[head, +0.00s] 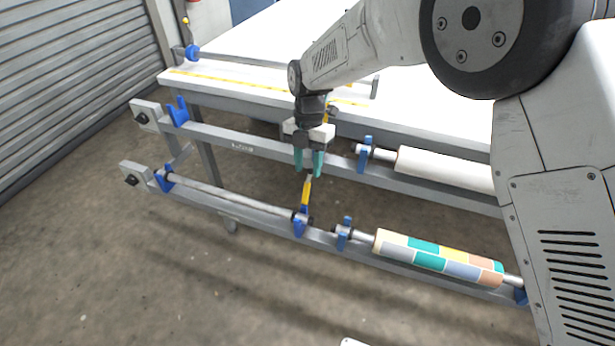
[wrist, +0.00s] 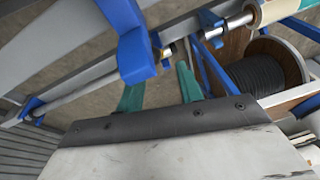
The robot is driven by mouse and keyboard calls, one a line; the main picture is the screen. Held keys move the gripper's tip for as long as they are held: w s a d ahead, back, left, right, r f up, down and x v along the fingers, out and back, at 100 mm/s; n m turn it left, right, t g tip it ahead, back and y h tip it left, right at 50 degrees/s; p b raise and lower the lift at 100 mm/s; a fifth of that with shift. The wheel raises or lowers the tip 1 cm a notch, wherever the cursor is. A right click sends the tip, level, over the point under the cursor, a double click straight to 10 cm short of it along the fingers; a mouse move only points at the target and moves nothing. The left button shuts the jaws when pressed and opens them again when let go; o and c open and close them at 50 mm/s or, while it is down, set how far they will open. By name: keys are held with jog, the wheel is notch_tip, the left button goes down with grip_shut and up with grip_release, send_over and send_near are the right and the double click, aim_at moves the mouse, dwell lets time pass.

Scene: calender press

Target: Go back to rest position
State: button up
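My gripper (head: 308,172) hangs from my arm, pointing down in front of the press table. Its two green fingers are apart with nothing visible between them. In the wrist view the fingers (wrist: 160,76) also stand apart, with a blue bracket (wrist: 136,52) and a metal rod (wrist: 72,98) beyond them. In the head view a yellow handle (head: 306,190) stands just below the fingertips, by a blue bracket (head: 299,226) on the lower rail. Whether the fingers touch the handle is unclear.
The white table (head: 225,82) lies behind my gripper. A white roller (head: 445,169) sits on the upper rail (head: 240,146) and a colored patterned roller (head: 440,257) on the lower rail. A cable spool (wrist: 262,70) shows in the wrist view. The floor in front is clear.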

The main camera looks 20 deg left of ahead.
jog(key=shift+v, duration=0.85)
jog(key=s+d+r+m+t+y, duration=0.1)
jog(key=d+r+m, duration=0.6)
jog(key=d+r, duration=0.45)
jog(key=d+r+m, duration=0.8)
jog(key=d, duration=0.7)
jog(key=s+d+m+t, duration=0.2)
jog(key=s+d+m, duration=1.7)
jog(key=s+d, duration=0.4)
jog(key=shift+s+r+m+t, duration=0.3)
jog(key=shift+s+r+t, duration=0.05)
jog(key=shift+s+t, duration=0.05)
